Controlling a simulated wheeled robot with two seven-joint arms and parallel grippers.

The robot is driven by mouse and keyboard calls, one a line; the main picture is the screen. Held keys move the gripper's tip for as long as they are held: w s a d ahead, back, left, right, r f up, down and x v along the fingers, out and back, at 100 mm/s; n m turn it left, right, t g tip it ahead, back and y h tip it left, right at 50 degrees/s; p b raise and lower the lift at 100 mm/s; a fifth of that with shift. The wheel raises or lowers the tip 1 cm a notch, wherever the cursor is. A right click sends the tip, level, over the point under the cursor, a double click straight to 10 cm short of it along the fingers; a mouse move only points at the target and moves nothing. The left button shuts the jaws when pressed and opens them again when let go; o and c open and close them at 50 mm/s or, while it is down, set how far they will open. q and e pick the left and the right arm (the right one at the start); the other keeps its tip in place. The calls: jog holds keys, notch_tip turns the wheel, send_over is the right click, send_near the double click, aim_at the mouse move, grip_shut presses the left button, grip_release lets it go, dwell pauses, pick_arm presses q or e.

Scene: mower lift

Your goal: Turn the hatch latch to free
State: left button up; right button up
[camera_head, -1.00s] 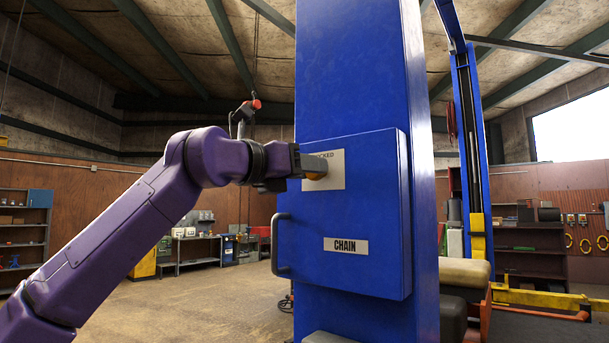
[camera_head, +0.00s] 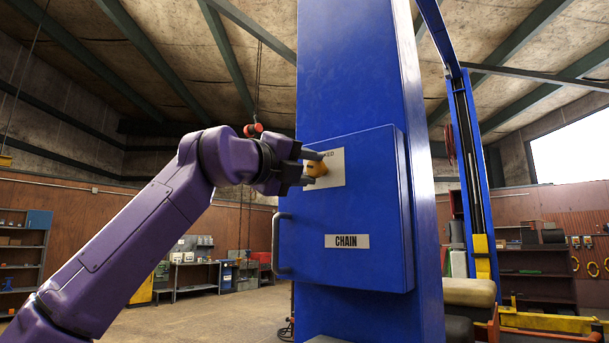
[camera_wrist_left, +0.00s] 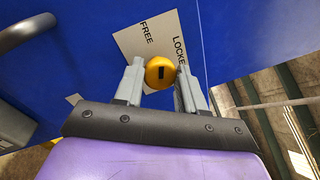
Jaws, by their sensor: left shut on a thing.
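The hatch (camera_head: 375,210) is a blue door on the blue post, with a "CHAIN" label and a dark bar handle (camera_head: 278,243) at its left side. The hatch latch (camera_head: 316,169) is a round yellow knob on a pale plate near the hatch's upper left. In the left wrist view the latch (camera_wrist_left: 161,73) shows a black mark, and its plate (camera_wrist_left: 150,36) reads "FREE" and "LOCKE", the rest cut off. My left gripper (camera_head: 313,168) is shut on the latch, one finger on each side. My right gripper is in neither view.
The blue post (camera_head: 348,65) rises above and below the hatch. A beige pad (camera_head: 468,292) and yellow lift parts stand low at the right. Shelves and benches line the far walls. The floor left of the post is open.

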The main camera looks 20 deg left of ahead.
pick_arm(q)
jog(key=n, duration=0.2)
jog(key=shift+n+y+b, duration=0.3)
jog(key=shift+b, duration=0.1)
jog(key=shift+s+r+n+t, duration=0.1)
jog(key=shift+n+t, duration=0.2)
jog(key=shift+n, duration=0.6)
jog(key=shift+r, duration=0.1)
